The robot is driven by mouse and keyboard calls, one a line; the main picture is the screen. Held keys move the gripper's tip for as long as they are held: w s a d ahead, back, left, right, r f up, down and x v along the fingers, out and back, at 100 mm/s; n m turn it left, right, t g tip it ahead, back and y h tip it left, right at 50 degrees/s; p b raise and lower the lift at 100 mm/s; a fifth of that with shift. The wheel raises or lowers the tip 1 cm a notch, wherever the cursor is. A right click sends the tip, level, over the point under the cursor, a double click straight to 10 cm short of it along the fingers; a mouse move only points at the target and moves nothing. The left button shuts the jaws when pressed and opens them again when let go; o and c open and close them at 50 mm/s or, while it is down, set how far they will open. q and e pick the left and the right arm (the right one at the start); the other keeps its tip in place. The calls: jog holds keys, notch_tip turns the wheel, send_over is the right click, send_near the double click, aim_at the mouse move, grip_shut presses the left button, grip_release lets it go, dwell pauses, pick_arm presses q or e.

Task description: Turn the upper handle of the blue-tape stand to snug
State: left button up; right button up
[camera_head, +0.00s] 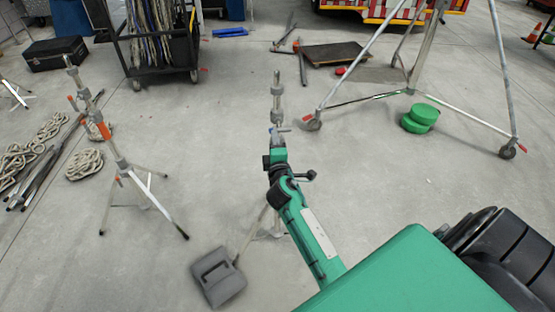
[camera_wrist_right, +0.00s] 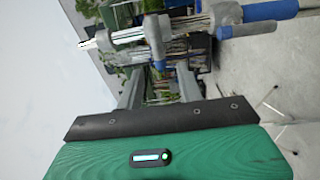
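The blue-tape stand (camera_head: 278,103) stands upright in the middle of the head view, its lower part partly hidden by my right arm. In the right wrist view it lies across the top, with blue tape (camera_wrist_right: 271,10) at the right and grey collars on its pole. My right gripper (camera_head: 276,150) is close in front of the stand. In the wrist view its two grey fingers (camera_wrist_right: 160,80) are apart, with the handle's end near the tips; contact cannot be told. My left gripper is out of view.
An orange-tape stand (camera_head: 119,158) stands at the left near coiled ropes (camera_head: 84,164). A grey sandbag (camera_head: 218,277) lies by the blue-tape stand's foot. A cable cart (camera_head: 160,45) is behind, and a large tripod (camera_head: 468,130) stands right. Floor between is clear.

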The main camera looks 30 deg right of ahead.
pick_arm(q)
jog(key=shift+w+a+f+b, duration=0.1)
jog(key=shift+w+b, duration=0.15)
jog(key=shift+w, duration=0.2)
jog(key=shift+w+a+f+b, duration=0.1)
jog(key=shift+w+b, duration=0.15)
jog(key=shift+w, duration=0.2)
pick_arm(e)
jog(key=v, duration=0.7)
jog(key=shift+s, duration=0.2)
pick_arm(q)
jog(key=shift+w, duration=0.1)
pick_arm(e)
jog(key=shift+a, duration=0.2)
